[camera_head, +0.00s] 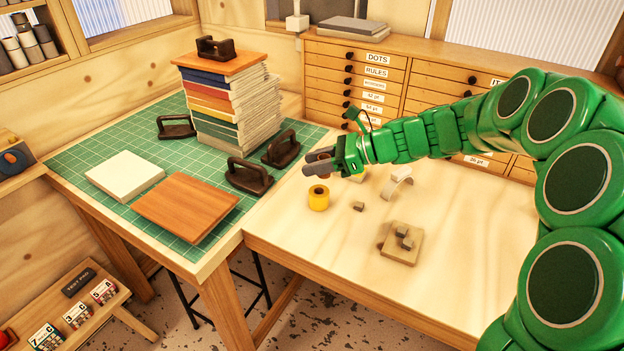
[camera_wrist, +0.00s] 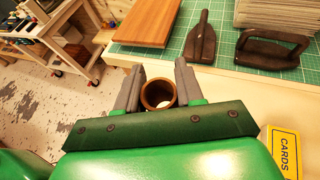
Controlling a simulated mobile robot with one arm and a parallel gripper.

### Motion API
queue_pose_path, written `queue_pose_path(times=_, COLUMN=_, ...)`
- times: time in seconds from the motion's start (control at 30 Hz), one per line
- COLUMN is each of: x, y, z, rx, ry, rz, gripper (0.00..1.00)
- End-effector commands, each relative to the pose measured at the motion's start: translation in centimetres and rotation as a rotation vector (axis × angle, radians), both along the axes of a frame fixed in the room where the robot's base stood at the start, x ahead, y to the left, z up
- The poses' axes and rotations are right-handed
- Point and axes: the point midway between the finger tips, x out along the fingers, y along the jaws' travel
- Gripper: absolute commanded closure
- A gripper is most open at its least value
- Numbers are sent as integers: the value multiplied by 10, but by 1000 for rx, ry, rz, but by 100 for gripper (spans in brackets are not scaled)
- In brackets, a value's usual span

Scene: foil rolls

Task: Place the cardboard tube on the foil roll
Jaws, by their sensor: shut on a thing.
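The cardboard tube is a short brown ring (camera_wrist: 146,98) between the two grey fingers of my gripper (camera_wrist: 158,92) in the wrist view. My gripper (camera_head: 322,164) is shut on it. In the head view the tube (camera_head: 317,155) is partly hidden by the fingers. The foil roll (camera_head: 318,199) is a small yellow-gold roll standing upright on the pale tabletop, with a dark hole in its top. My gripper and the tube are above the foil roll, with a gap in the head view. I cannot make out the foil roll in the wrist view.
A yellow cards box (camera_wrist: 285,152) lies right of my gripper. A white curved piece (camera_head: 398,181), a small grey block (camera_head: 358,206) and a wooden block (camera_head: 401,243) with grey pieces lie on the table. Dark handled tools (camera_head: 250,177) and a book stack (camera_head: 235,110) stand on the green mat.

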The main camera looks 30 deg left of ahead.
Motion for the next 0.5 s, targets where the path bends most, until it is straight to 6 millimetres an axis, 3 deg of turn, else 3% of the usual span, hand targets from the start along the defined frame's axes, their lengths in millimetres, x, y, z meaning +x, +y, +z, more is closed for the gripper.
queue_pose_path(times=0.3, x=20, y=19, z=-36, rx=-3, ry=4, rz=0, gripper=91)
queue_pose_path(times=0.5, x=28, y=25, z=-47, rx=-1, ry=0, rz=0, gripper=91)
